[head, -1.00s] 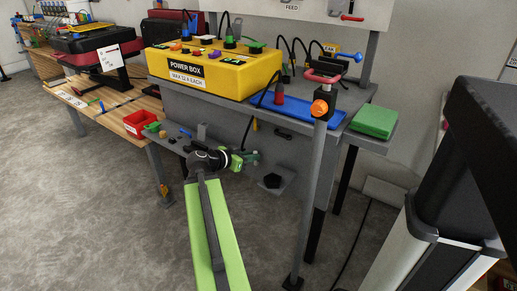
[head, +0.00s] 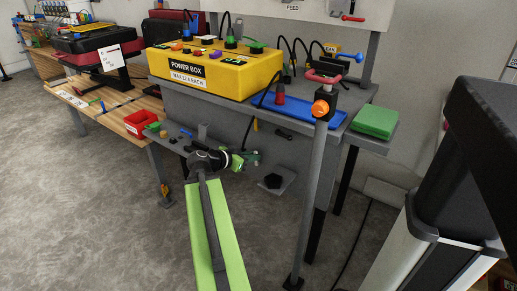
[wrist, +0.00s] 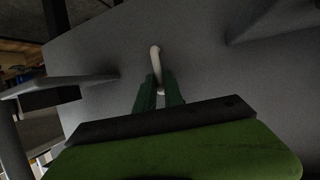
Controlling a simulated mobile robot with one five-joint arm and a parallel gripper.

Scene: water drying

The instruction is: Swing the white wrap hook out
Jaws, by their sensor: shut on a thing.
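The white wrap hook (wrist: 155,62) shows in the wrist view as a slim pale rod with a rounded upper end, against a grey panel (wrist: 200,60). My gripper (wrist: 160,84) has its two green fingers closed around the lower part of the hook. In the head view my gripper (head: 251,158) is at the grey side panel below the yellow power box (head: 215,72). The hook itself cannot be made out in the head view.
A grey post (head: 312,190) with an orange knob stands right of my gripper. A small grey shelf (head: 277,181) with a dark piece is low on the right. A red bin (head: 139,122) sits on the wooden bench at left. Open floor lies at front left.

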